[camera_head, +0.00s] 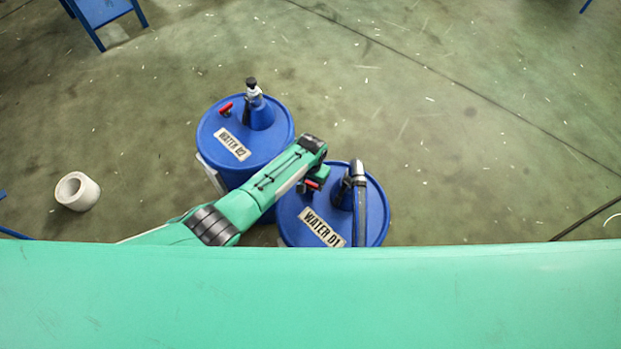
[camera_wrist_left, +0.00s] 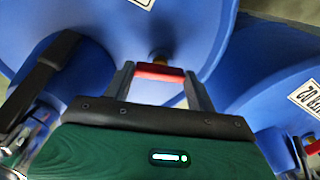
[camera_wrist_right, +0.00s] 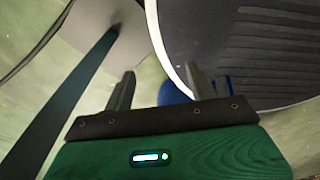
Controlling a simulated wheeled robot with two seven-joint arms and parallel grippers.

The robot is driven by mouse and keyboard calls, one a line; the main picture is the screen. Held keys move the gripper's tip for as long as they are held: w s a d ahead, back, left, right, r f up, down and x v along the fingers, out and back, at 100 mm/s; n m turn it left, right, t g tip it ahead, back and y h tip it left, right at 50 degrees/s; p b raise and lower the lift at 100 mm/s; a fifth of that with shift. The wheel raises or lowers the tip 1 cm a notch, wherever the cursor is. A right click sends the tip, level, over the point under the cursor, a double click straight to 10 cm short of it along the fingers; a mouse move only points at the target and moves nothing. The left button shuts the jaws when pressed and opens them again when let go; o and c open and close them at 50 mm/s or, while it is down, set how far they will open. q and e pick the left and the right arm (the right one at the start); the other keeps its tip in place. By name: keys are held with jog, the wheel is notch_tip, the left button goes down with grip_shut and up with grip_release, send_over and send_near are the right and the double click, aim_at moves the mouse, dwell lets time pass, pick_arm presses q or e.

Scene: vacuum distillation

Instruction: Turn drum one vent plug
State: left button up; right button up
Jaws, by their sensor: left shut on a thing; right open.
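The blue drum labelled WATER 01 (camera_head: 377,205) stands on the floor in the head view. In the right wrist view the right gripper (camera_wrist_right: 158,82) is open and empty. It is not visible in the head view.
A metal fitting with a dark hose-like part (camera_head: 359,200) rises from drum one, close right of the left gripper. A capped nozzle (camera_head: 254,100) stands on drum two. A dark ribbed panel (camera_wrist_right: 245,45) is near the right gripper.

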aim_at(311, 183)
pick_arm(q)
jog(key=shift+n+p, duration=0.3)
jog(key=shift+n, duration=0.9)
jog(key=o, duration=1)
jog(key=shift+r, duration=0.1)
notch_tip(311, 183, up, 14)
jog(key=shift+f+p, duration=0.15)
jog(key=shift+p, duration=0.2)
